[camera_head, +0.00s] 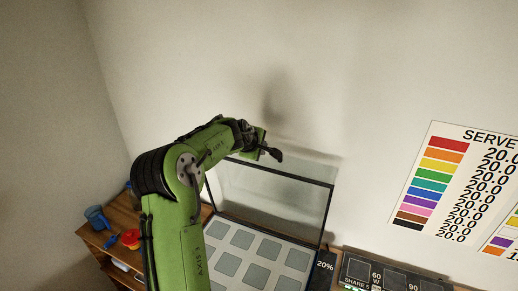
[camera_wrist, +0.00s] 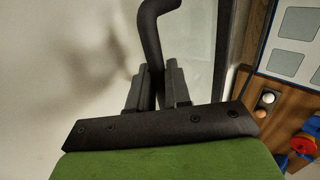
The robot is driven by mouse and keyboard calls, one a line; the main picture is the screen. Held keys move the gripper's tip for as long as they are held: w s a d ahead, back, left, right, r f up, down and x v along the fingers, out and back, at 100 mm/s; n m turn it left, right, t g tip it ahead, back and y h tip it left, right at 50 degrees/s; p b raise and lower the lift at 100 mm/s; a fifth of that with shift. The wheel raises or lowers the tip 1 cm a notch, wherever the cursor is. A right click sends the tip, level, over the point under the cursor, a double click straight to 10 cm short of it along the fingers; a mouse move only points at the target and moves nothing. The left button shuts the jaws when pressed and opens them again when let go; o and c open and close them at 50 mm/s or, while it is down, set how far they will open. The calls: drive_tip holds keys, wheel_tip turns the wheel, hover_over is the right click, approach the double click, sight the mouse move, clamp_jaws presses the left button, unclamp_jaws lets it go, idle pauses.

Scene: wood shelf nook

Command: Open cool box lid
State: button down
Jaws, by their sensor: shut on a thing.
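The cool box (camera_head: 256,244) has a white inside face with rows of grey squares. Its clear lid with a dark frame (camera_head: 290,177) stands raised, nearly upright, at the back near the wall. My gripper (camera_head: 264,149) is at the lid's top edge. In the wrist view my gripper (camera_wrist: 160,80) is shut on a black curved bar, the lid handle (camera_wrist: 152,28), which passes between the two fingers. The squared face of the cool box also shows at the top right of the wrist view (camera_wrist: 288,45). My arm hides the box's left side in the head view.
A wooden shelf (camera_head: 98,238) at left holds a blue watering can (camera_head: 96,217) and a red item (camera_head: 131,238). A dark price board (camera_head: 375,272) stands right of the box.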

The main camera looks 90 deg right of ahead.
drive_tip(key=shift+w+a+f, duration=0.1)
drive_tip(key=shift+a+f, duration=0.1)
drive_tip(key=shift+f, duration=0.4)
drive_tip(key=c, duration=1.1)
unclamp_jaws()
drive_tip(key=shift+c, duration=0.2)
drive_tip(key=shift+w+a+r, duration=0.1)
drive_tip(key=shift+w+r, duration=0.05)
drive_tip(key=shift+r, duration=0.2)
drive_tip(key=b+v, duration=0.2)
drive_tip(key=v, duration=1.3)
drive_tip(key=shift+r+b, duration=0.2)
drive_tip(key=shift+b, duration=0.2)
